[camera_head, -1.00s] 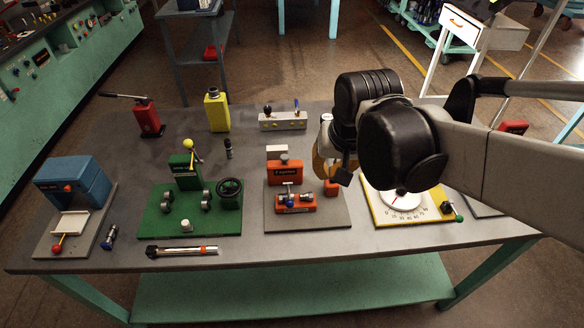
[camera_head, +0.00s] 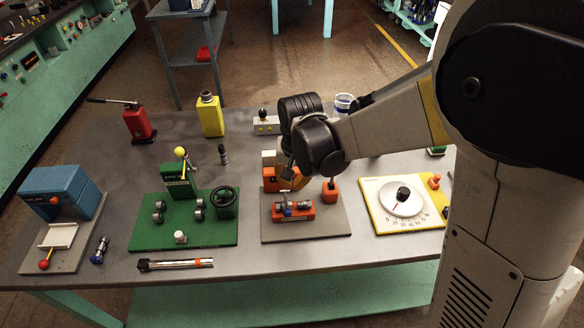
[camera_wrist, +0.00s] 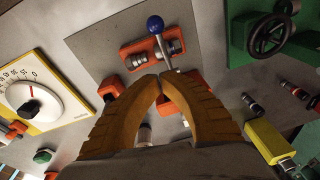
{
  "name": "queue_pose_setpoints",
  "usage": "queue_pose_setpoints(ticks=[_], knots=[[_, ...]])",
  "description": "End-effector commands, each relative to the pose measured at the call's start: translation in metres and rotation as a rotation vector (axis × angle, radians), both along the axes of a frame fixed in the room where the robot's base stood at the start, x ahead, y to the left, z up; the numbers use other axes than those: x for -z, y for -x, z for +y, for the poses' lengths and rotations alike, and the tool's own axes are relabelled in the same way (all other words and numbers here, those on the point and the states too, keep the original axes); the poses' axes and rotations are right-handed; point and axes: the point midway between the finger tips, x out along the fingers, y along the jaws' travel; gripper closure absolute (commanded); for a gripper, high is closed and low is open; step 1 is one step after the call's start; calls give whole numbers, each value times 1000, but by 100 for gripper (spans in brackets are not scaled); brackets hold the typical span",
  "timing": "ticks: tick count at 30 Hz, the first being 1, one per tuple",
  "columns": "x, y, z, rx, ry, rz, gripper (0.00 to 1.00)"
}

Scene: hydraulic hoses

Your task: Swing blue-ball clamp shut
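The blue-ball clamp is an orange block with metal fittings (camera_head: 298,212) on a grey plate (camera_head: 335,227); it also shows in the wrist view (camera_wrist: 139,56). Its blue ball (camera_wrist: 155,24) is on a metal lever (camera_wrist: 163,48) that runs from the ball toward my fingertips. My gripper (camera_wrist: 160,77) has two yellow-orange fingers whose tips meet or nearly meet. They show just beyond the lever's lower end in the picture; I cannot tell whether they touch it. In the head view, my gripper (camera_head: 292,183) is above the plate, behind the clamp, and partly hides the orange housing (camera_head: 270,177).
A small orange block (camera_head: 330,194) stands right of my gripper on the plate. A green fixture with a handwheel (camera_head: 223,200) is to the left. A yellow-framed dial (camera_head: 402,201) is to the right. A yellow bottle (camera_head: 210,116) stands behind.

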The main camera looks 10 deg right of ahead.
Motion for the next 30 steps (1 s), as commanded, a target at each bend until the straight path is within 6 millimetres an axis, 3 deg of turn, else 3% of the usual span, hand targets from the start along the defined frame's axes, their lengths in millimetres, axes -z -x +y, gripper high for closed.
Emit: queue_pose_setpoints(ticks=[1,9,22,30], knots=[[11,1,1,-1,0,0,100],[19,32,7,-1,0,0,100],[20,36,8,-1,0,-6,100],[34,43,8,-1,4,-112,100]])
